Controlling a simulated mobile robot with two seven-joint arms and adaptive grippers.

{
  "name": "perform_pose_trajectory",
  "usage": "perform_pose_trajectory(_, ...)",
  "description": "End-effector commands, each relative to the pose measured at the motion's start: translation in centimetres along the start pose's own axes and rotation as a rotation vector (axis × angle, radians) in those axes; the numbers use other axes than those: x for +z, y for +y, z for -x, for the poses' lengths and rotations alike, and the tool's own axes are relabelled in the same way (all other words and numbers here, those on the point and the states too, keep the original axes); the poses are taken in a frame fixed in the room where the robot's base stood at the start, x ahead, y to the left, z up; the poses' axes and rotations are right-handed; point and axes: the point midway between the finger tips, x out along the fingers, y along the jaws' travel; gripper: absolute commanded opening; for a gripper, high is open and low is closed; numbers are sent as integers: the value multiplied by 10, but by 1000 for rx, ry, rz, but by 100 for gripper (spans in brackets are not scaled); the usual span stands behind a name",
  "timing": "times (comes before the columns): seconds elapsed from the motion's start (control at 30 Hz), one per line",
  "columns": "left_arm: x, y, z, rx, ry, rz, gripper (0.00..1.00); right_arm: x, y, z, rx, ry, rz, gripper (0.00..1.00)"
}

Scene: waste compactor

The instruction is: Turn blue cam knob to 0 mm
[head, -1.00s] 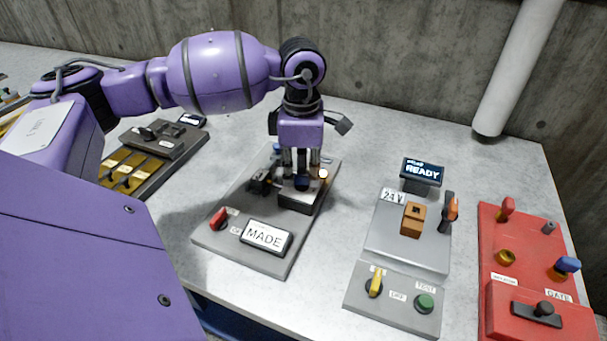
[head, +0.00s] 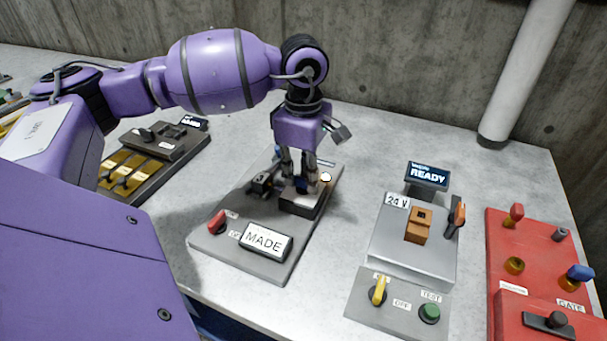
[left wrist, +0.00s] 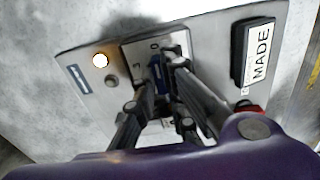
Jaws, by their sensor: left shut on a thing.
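The blue cam knob (head: 302,185) sits on the raised block (head: 298,205) of the grey panel (head: 215,243) with the MADE display. My left gripper (head: 299,176) reaches down from above and is shut on the knob, its fingers hiding much of it. In the left wrist view, a sliver of the blue knob (left wrist: 158,74) shows between the fingertips (left wrist: 160,68). The exact pointer direction is hard to tell. My right gripper is not in view.
The MADE display (head: 265,241) and a red knob (head: 216,221) are on the same panel, with a lit white lamp (head: 326,178) near the gripper. The READY station (head: 428,177) and a red panel (head: 505,260) stand to the right. Bare table lies between panels.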

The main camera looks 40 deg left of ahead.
Motion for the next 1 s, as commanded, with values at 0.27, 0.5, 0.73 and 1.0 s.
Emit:
perform_pose_trajectory(0.27, 0, 0, 1, 2, -1, -1, 23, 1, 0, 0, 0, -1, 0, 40)
perform_pose_trajectory(0.5, 0, 0, 0, 1, 0, 0, 29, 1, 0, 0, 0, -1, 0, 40)
perform_pose_trajectory(0.73, 0, 1, 10, 3, 0, 1, 29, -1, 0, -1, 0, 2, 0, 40)
perform_pose_trajectory(1.0, 1, 1, 64, 6, -2, 0, 29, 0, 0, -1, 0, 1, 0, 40)
